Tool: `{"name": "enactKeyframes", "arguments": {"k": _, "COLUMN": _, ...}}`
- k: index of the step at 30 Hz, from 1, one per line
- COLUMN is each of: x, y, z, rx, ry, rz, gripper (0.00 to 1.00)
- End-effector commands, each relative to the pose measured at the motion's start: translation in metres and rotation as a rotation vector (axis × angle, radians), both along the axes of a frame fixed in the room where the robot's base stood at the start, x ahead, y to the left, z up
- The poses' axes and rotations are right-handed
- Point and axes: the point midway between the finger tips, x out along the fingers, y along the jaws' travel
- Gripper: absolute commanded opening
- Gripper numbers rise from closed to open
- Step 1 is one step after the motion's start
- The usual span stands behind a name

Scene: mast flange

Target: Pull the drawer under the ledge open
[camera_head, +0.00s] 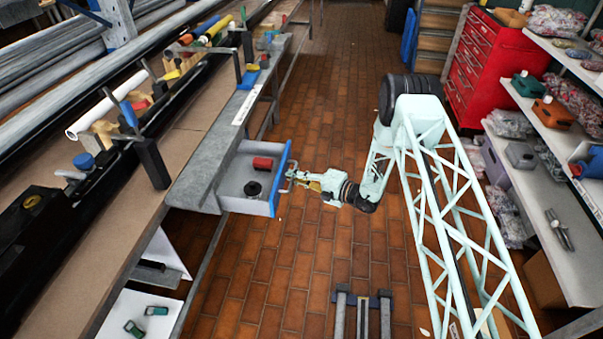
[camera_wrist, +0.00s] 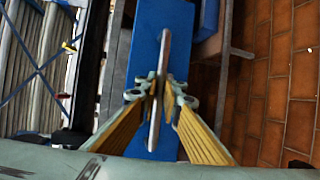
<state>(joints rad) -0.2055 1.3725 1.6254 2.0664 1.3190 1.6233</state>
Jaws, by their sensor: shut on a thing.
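The drawer (camera_head: 236,192) under the grey ledge (camera_head: 205,160) stands partly out, with its light inside showing. Its blue front (camera_head: 281,180) faces my arm. A red block (camera_head: 262,163) and a dark round piece (camera_head: 253,188) lie in the drawer. In the wrist view the blue front (camera_wrist: 150,62) fills the middle, with a grey bar handle (camera_wrist: 162,75) across it. My gripper (camera_wrist: 160,97) is shut on the handle, one finger at each side. In the head view my gripper (camera_head: 292,178) is at the drawer front, where the handle is too small to see well.
The workbench (camera_head: 105,225) with tools and pipes runs along the left. A red tool cabinet (camera_head: 490,65) and a loaded shelf (camera_head: 560,205) stand at the right. The tiled floor (camera_head: 335,100) between them is mostly clear.

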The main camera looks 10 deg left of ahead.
Motion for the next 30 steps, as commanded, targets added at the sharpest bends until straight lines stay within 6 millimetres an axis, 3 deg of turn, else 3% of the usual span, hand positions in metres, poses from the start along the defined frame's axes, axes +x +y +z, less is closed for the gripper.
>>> {"name": "enactKeyframes", "arguments": {"k": 15, "x": -0.0062, "y": 0.0054, "z": 0.0004, "rx": 0.001, "ry": 0.0, "rz": 0.015, "gripper": 0.0}}
{"name": "enactKeyframes", "arguments": {"k": 16, "x": -0.0062, "y": 0.0054, "z": 0.0004, "rx": 0.001, "ry": 0.0, "rz": 0.015, "gripper": 0.08}}
{"name": "enactKeyframes", "arguments": {"k": 21, "x": -0.0063, "y": 0.0055, "z": 0.0003, "rx": 0.001, "ry": 0.0, "rz": 0.015, "gripper": 0.21}}
{"name": "enactKeyframes", "arguments": {"k": 30, "x": -0.0065, "y": 0.0051, "z": 0.0002, "rx": 0.001, "ry": 0.0, "rz": 0.016, "gripper": 0.21}}
